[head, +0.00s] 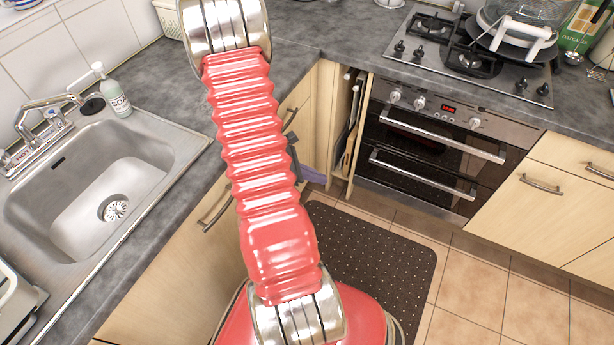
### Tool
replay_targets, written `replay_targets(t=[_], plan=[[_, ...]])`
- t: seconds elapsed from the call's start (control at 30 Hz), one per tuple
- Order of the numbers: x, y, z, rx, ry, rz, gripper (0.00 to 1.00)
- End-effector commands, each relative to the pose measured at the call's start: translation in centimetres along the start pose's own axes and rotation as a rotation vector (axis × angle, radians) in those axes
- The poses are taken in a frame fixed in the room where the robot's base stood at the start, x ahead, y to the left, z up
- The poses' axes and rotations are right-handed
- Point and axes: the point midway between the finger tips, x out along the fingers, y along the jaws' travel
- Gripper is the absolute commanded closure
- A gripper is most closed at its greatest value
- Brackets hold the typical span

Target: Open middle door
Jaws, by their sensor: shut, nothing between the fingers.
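Several closed doors show in the head view, and I cannot tell which one is the middle door. A pale wood door (165,275) under the sink has a metal handle (214,209) just left of my red arm. Another pale wood door (300,128) stands in the corner, partly hidden by my arm, with its handle (293,113) at its upper left. My arm crosses the middle of the view and hides part of the cabinet fronts. A small dark shape (291,150) shows beside the arm; I cannot tell what it is. My gripper is not clearly visible.
A steel sink (165,150) and soap bottle (117,97) are at left. A narrow open compartment (346,130) holds long utensils. The double oven (425,150) sits below the hob (470,55). A dark mat (385,255) lies on the otherwise clear tiled floor.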

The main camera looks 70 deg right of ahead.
Motion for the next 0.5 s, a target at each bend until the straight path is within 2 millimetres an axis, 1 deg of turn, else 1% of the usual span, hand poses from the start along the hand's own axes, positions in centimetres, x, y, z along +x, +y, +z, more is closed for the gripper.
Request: replay_targets(t=[0.03, 0.1, 0.2, 0.33, 0.5], plan=[[0.8, -0.1, 0.0, -0.001, 0.0, -0.003, 1.0], [1.6, 0.0, 0.0, 0.0, -0.001, -0.002, 1.0], [2.3, 0.0, 0.1, 0.0, -0.001, -0.001, 1.0], [2.7, 0.0, 0.0, 0.0, 0.0, 0.001, 1.0], [2.7, 0.0, 0.0, 0.0, 0.0, 0.001, 1.0]])
